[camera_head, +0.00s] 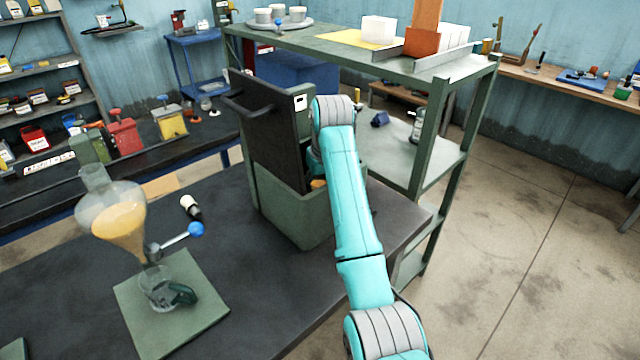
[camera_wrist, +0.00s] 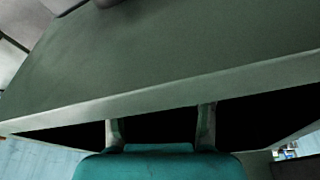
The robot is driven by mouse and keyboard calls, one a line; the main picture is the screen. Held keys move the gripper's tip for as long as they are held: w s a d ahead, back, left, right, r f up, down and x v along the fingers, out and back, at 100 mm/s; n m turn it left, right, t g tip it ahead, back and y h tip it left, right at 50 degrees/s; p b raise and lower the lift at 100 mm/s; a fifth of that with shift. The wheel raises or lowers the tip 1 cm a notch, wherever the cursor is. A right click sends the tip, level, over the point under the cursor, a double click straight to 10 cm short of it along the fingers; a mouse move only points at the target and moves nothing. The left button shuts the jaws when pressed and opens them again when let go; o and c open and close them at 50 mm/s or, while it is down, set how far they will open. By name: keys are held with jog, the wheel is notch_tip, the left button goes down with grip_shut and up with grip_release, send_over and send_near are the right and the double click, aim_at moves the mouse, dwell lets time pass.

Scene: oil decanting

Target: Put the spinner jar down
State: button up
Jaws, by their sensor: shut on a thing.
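The green spinner box (camera_head: 292,215) stands on the dark bench with its dark lid (camera_head: 265,125) raised. My gripper reaches down into the box opening and is mostly hidden behind my arm in the head view. A small amber patch (camera_head: 318,184), seemingly the spinner jar, shows at the arm's end inside the opening. In the wrist view the two fingers of my gripper (camera_wrist: 160,113) stand in front of a dark gap, below a wide grey-green panel (camera_wrist: 170,55). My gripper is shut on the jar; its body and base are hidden.
A glass separating funnel (camera_head: 118,225) with amber liquid stands over a beaker (camera_head: 158,290) on a green mat (camera_head: 190,335) at the left. A green metal shelf (camera_head: 430,185) stands close on the right. The bench front is clear.

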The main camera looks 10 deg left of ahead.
jog(key=shift+f, duration=0.1)
jog(key=o, duration=1.2)
jog(key=shift+o, duration=0.2)
